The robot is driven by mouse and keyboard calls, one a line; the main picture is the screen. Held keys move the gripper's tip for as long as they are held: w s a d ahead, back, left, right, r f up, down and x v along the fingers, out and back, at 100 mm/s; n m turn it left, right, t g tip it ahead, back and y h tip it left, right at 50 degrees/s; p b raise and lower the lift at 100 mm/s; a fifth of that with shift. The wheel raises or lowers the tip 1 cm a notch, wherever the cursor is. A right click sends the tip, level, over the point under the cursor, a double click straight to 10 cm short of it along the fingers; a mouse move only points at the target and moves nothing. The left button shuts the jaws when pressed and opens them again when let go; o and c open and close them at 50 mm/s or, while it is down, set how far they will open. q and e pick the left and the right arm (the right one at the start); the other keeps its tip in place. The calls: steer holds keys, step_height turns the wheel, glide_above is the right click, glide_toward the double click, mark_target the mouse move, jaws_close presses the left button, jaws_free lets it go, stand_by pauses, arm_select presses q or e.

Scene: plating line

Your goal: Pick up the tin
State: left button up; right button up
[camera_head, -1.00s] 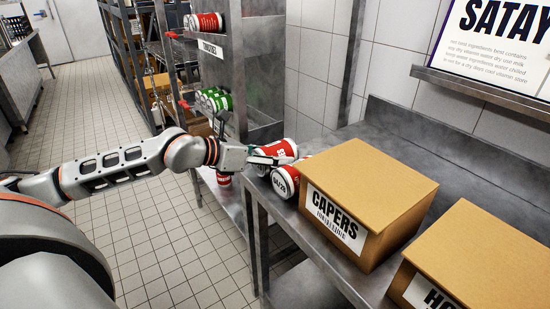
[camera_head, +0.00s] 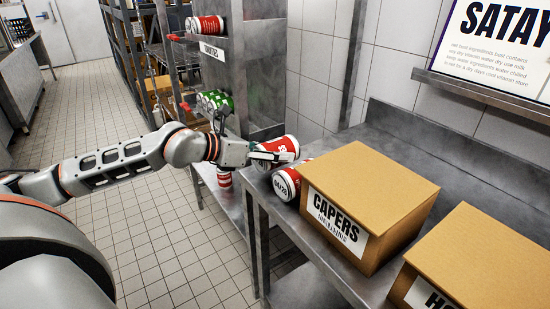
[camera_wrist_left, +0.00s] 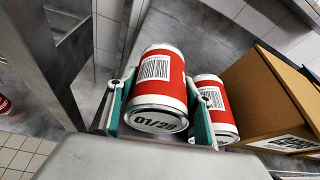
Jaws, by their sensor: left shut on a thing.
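A red and white tin (camera_head: 284,147) is at the left end of the steel bench. My left gripper (camera_head: 266,156) is shut on this tin from the left. I cannot tell how far it is off the bench. A second red and white tin (camera_head: 287,183), marked 04/28, lies just in front of it; it also shows in the left wrist view (camera_wrist_left: 214,107), right of the gripper. My right gripper is not in view.
A cardboard CAPERS box (camera_head: 371,195) stands close to the right of the tins, with another box (camera_head: 480,262) beyond it. A steel rack (camera_head: 250,75) with more tins stands behind my left arm. The tiled floor at left is clear.

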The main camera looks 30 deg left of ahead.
mark_target(275, 141)
arm_select(q)
step_height(275, 141, up, 18)
steer(key=p, duration=0.1)
steer(key=shift+r, duration=0.2)
stand_by(0.3)
